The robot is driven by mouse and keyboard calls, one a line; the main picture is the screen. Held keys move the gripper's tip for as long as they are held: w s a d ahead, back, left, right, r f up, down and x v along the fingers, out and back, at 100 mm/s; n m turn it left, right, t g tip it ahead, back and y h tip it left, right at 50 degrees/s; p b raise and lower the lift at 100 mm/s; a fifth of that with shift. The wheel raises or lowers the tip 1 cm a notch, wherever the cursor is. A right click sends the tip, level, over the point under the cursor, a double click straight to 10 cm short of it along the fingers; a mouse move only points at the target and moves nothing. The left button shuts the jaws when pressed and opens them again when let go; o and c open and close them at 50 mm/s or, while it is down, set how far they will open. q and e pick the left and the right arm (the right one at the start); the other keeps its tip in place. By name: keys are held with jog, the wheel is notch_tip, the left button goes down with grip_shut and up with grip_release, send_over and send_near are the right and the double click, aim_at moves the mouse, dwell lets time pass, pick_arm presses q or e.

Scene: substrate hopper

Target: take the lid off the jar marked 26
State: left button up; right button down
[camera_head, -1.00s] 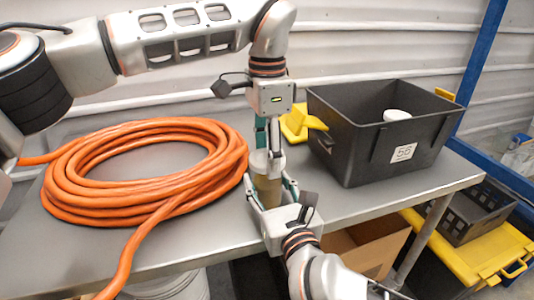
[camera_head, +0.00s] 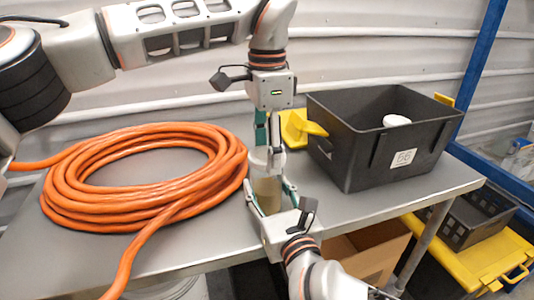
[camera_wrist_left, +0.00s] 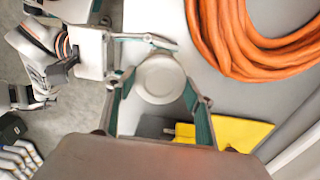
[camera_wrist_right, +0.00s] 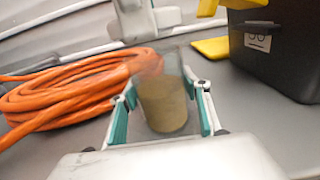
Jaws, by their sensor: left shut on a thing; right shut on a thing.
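The jar (camera_head: 266,193) stands upright near the table's front edge, with brownish contents; it also shows in the right wrist view (camera_wrist_right: 163,100). I see no readable number on it. My right gripper (camera_head: 268,196) reaches in from the front and is shut around the jar's sides. My left gripper (camera_head: 267,150) points down from above and is shut on the lid. The lid (camera_wrist_left: 160,78) is a pale round disc between its fingers in the left wrist view. In the head view the fingers partly hide the lid, and I cannot tell whether it is clear of the rim.
A coiled orange hose (camera_head: 75,190) lies left of the jar on the grey table (camera_head: 340,212). A black bin (camera_head: 350,150) with a number label and a white round item inside stands at right. A yellow object (camera_head: 295,128) lies beside it.

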pick_arm(q)
jog(key=shift+r, duration=0.1)
jog(key=shift+r, duration=1.95)
pick_arm(e)
jog(key=c, duration=1)
grip_release()
jog(key=shift+s, duration=0.15)
